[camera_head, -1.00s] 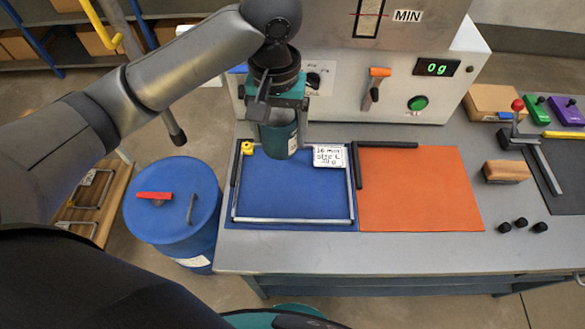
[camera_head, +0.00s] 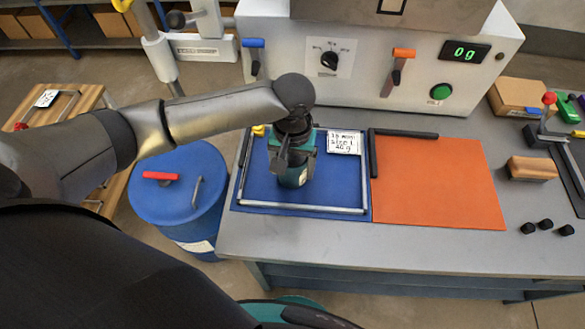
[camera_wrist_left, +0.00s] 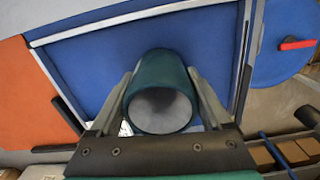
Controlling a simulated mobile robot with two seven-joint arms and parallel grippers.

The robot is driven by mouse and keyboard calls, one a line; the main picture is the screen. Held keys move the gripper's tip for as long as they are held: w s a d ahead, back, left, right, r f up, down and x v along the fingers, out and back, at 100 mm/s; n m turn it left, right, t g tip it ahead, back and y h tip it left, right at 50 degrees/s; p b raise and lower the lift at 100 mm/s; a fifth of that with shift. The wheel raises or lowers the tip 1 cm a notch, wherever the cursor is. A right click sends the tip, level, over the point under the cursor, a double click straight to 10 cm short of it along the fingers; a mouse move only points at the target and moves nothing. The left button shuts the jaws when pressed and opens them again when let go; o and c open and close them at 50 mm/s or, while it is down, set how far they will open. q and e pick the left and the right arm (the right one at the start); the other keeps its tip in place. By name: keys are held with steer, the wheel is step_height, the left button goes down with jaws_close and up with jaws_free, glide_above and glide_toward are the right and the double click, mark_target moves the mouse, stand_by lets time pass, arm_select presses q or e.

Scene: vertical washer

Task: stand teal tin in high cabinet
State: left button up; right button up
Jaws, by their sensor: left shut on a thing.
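My left gripper (camera_head: 293,162) is over the blue mat (camera_head: 335,185) on the bench, pointing down. It is shut on the teal tin (camera_head: 294,178), which shows just below the fingers. In the left wrist view the tin (camera_wrist_left: 161,92) lies between the two fingers, its round grey end facing the camera. I cannot tell whether the tin touches the mat. My right gripper is not in view. I cannot make out a high cabinet.
A metal frame (camera_head: 300,208) and a white label card (camera_head: 344,142) lie on the blue mat. An orange mat (camera_head: 435,185) beside it is bare. A machine (camera_head: 285,45) with a 0g display stands behind. A blue drum (camera_head: 180,205) stands left of the bench.

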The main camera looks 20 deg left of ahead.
arm_select(q)
steer(key=shift+f, duration=0.35)
steer(key=shift+r, duration=0.1)
steer(key=o, duration=1.4)
steer(key=shift+o, duration=0.2)
